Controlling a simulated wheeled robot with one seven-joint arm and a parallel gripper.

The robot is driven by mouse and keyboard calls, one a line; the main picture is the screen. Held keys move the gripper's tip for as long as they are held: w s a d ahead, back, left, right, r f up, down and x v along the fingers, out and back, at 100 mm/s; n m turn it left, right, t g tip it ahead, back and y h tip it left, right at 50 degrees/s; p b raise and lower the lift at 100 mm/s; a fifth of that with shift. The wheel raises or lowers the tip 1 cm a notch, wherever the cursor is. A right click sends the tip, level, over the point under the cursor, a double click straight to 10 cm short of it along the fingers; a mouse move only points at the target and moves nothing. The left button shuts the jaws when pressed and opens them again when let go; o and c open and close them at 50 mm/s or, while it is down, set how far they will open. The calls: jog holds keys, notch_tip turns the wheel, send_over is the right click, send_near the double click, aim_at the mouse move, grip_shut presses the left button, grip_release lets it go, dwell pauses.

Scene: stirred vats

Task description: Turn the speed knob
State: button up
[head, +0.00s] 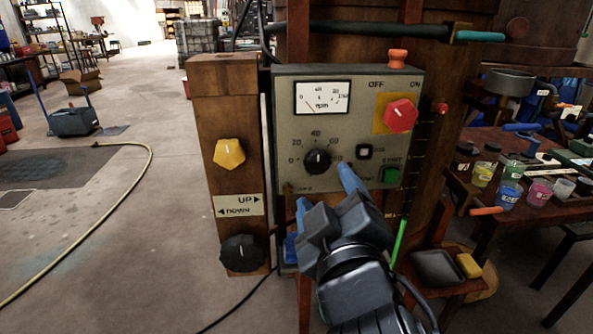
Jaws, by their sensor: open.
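The speed knob (318,161) is a black round knob with a white pointer line, in the head view. It sits on a grey control panel (285,110) inside a dial marked with numbers such as 0, 20 and 40. My gripper (324,187) is open just below the knob, with blue fingertips apart, one to the lower left and one to the lower right. It appears empty; whether a fingertip touches the panel I cannot tell. An rpm meter (322,97) is above the knob, its needle at the low end.
A yellow knob (229,153) and a black knob (243,253) are on the wooden post at left. A table (490,143) with paint jars stands right.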

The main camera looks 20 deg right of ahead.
aim_at(318, 164)
jog(key=shift+p+x, duration=0.65)
jog(key=shift+x, duration=3.25)
jog(key=shift+c, duration=0.3)
jog(key=c, duration=1)
jog(key=shift+m+b, duration=0.3)
jog(key=m+b, duration=0.3)
jog(key=m, duration=0.1)
jog(key=shift+f+m, duration=0.15)
jog(key=shift+m, duration=0.15)
jog(key=shift+m+b, duration=1.35)
jog(key=shift+m, duration=0.85)
